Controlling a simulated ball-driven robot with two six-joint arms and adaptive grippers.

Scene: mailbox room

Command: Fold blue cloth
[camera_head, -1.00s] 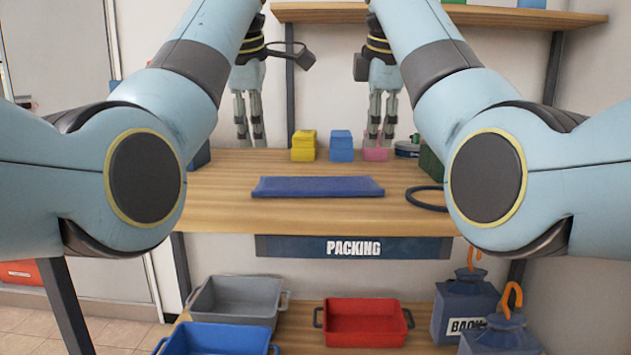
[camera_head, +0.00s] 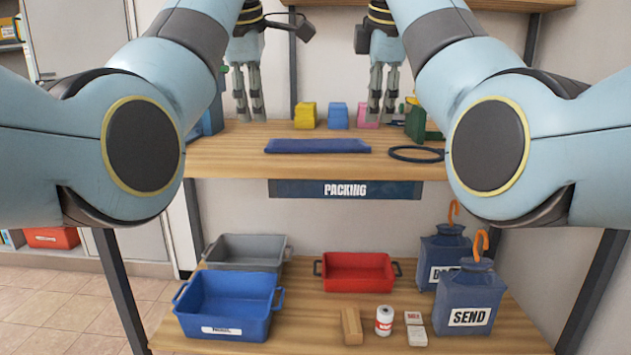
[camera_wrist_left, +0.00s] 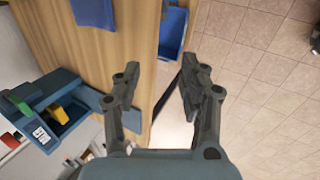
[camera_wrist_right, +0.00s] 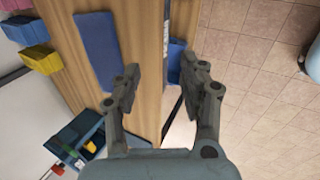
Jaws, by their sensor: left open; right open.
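The blue cloth (camera_head: 317,146) lies flat as a long rectangle on the upper wooden shelf in the head view. In the left wrist view its end (camera_wrist_left: 94,12) shows at the top, and in the right wrist view the cloth (camera_wrist_right: 99,50) shows more fully. My left gripper (camera_head: 249,116) is open and empty, raised above the shelf to the left of the cloth. My right gripper (camera_head: 382,112) is open and empty, raised above the shelf toward the cloth's right end. Neither gripper touches the cloth.
Yellow (camera_head: 305,115), blue (camera_head: 338,115) and pink (camera_head: 368,115) stacks stand behind the cloth. A dark ring (camera_head: 416,154) lies at its right.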

